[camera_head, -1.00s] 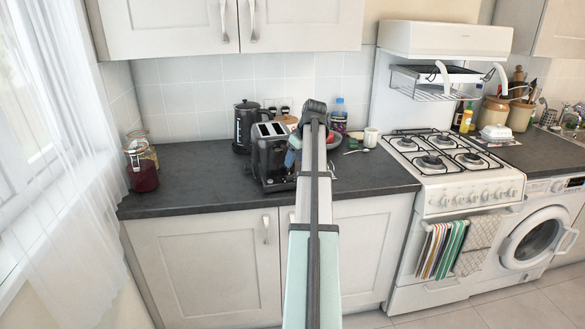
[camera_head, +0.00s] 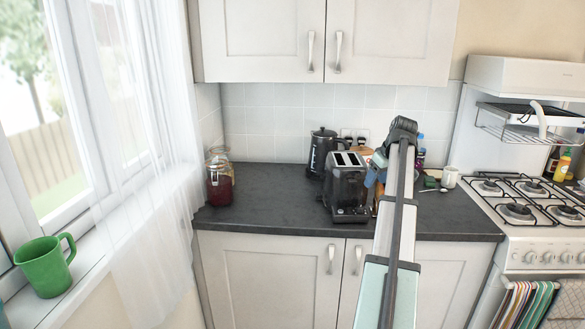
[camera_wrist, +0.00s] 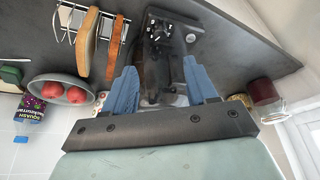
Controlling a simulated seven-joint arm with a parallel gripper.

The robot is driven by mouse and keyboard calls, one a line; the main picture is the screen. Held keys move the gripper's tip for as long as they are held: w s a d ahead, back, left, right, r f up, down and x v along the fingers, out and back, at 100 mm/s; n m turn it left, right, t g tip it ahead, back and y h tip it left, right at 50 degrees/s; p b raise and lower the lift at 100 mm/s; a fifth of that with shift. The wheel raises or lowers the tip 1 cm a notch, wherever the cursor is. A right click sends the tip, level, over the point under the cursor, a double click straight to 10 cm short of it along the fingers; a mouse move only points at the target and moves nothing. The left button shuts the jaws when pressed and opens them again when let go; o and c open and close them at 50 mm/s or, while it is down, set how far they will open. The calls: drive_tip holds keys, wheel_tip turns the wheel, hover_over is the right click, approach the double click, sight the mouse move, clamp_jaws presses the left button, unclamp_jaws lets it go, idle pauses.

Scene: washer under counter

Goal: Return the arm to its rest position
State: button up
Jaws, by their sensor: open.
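My arm reaches up the head view from the bottom, right of centre, over the counter front. My gripper (camera_head: 376,170) is at its far end, just right of the black toaster (camera_head: 347,185) in the picture. In the wrist view my gripper (camera_wrist: 161,88) shows two blue fingers spread well apart and holding nothing. A dark appliance (camera_wrist: 163,50) shows beyond and between the fingers; I cannot tell whether they touch it.
A black kettle (camera_head: 322,150) stands behind the toaster, and jars (camera_head: 219,180) stand left. A green mug (camera_head: 44,266) is on the windowsill; the stove (camera_head: 520,215) is right.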

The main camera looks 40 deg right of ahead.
drive_tip(key=w+a+f+n+g, duration=0.1)
drive_tip(key=w+a+f+g, duration=0.15)
drive_tip(key=a+f, duration=0.9)
drive_tip(key=w+a+f+g+y, duration=0.1)
drive_tip(key=w+a+f+g, duration=0.15)
drive_tip(key=a+f, duration=0.85)
drive_tip(key=w+a+f+n+g, duration=0.15)
drive_tip(key=w+a+f, duration=0.4)
drive_tip(key=f, duration=0.95)
drive_tip(key=s+a+f+g, duration=0.1)
drive_tip(key=s+a+f, duration=0.7)
drive_tip(key=a+f, duration=0.4)
drive_tip(key=s+a+f+g, duration=0.2)
drive_tip(key=s+a+f, duration=0.5)
drive_tip(key=a+f, duration=0.55)
drive_tip(key=s+a+f+g, duration=0.1)
drive_tip(key=s+a+f, duration=0.2)
drive_tip(key=s+a, duration=0.3)
drive_tip(key=s+a+f+g, duration=0.1)
drive_tip(key=s+a+f, duration=0.2)
drive_tip(key=s, duration=1.1)
drive_tip(key=a, duration=0.3)
drive_tip(key=shift+s+a, duration=0.2)
drive_tip(key=shift+s, duration=0.05)
